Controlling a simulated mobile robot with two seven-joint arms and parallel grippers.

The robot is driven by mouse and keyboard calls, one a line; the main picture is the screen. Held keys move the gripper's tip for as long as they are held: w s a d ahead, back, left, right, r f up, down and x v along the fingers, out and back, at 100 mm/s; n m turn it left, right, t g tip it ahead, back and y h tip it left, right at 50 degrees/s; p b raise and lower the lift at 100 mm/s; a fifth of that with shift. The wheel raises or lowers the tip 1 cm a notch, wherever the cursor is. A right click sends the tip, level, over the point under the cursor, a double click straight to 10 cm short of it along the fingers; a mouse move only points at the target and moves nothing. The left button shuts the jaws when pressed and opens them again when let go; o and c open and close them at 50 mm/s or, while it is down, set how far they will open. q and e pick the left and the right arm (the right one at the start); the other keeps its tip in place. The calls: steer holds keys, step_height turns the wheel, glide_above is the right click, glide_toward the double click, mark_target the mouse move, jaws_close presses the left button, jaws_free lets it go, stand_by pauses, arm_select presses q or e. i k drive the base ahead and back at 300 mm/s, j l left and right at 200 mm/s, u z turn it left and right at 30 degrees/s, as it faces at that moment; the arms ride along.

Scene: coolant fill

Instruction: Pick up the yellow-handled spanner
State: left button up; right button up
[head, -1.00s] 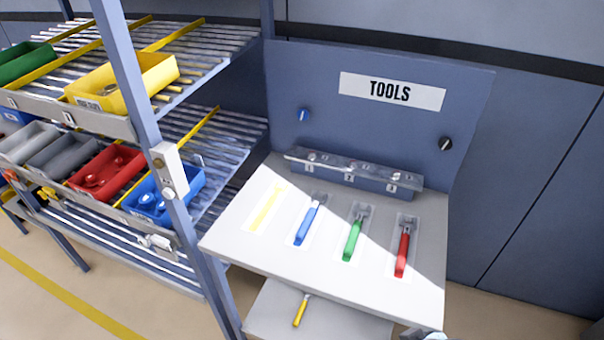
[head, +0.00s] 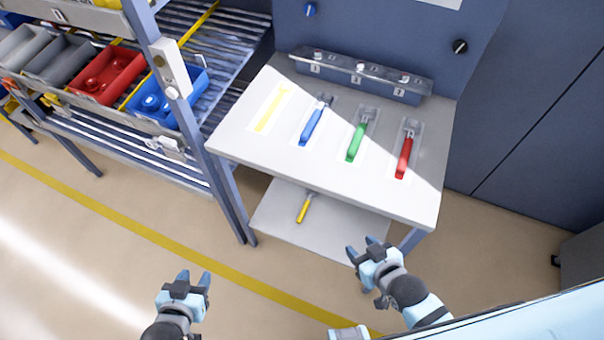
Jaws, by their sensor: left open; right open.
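The yellow-handled spanner (head: 304,208) lies on the grey lower shelf (head: 340,228) under the tool table. Its handle points toward me, and its far end is partly hidden by the table's front edge. On the tabletop, a yellow spanner outline (head: 270,108) is empty at the left of the row. My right gripper (head: 366,248) is open and empty, in front of the lower shelf, to the right of and nearer than the spanner. My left gripper (head: 194,279) is open and empty over the floor, to the left of and nearer than the spanner.
The tabletop (head: 330,174) overhangs the lower shelf. On it lie blue (head: 312,124), green (head: 356,140) and red (head: 404,157) handled spanners, with a socket rack (head: 360,78) behind. A bin rack (head: 190,120) stands at the left. The floor in front is clear.

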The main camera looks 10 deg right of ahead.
mark_target(305, 208)
steer(key=i+j+z, duration=0.1)
steer(key=j, duration=0.3)
steer(key=i+j+z, duration=0.1)
steer(key=j, duration=0.35)
steer(key=i+j+z, duration=0.1)
steer(key=i+j, duration=0.15)
steer(key=j, duration=0.2)
steer(key=i+j+z, duration=0.15)
steer(key=j, duration=0.25)
steer(key=i+j+z, duration=0.1)
steer(key=i+j, duration=0.4)
